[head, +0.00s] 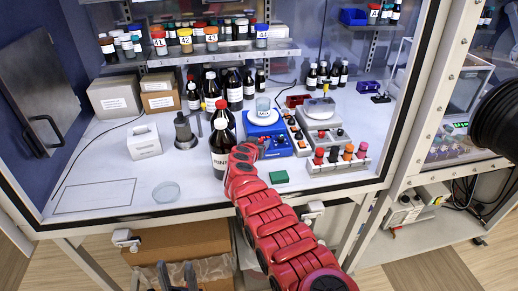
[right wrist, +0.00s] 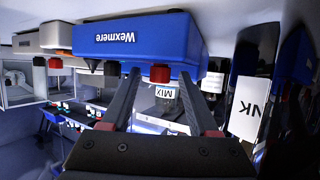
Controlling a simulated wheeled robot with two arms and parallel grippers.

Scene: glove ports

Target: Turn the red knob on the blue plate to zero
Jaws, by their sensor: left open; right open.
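The blue plate (head: 262,128) stands on the white bench, with a beaker (head: 263,107) on its pale round top. In the right wrist view, its blue body (right wrist: 135,38), marked Wexmere, fills the upper middle. The red knob (right wrist: 160,73) sticks out of it, with a black knob (right wrist: 111,68) to the left. My right gripper (right wrist: 159,78) is open, with its two dark fingertips either side of the red knob in the picture; contact cannot be told. In the head view, my red right arm hides part of the plate's front. My left gripper (head: 177,277) is open and empty below the bench edge.
Dark bottles (head: 222,150) stand close left of my right arm. A grey device (head: 322,125) and a rack of coloured caps (head: 338,162) stand to the right. The bench's left front is mostly clear.

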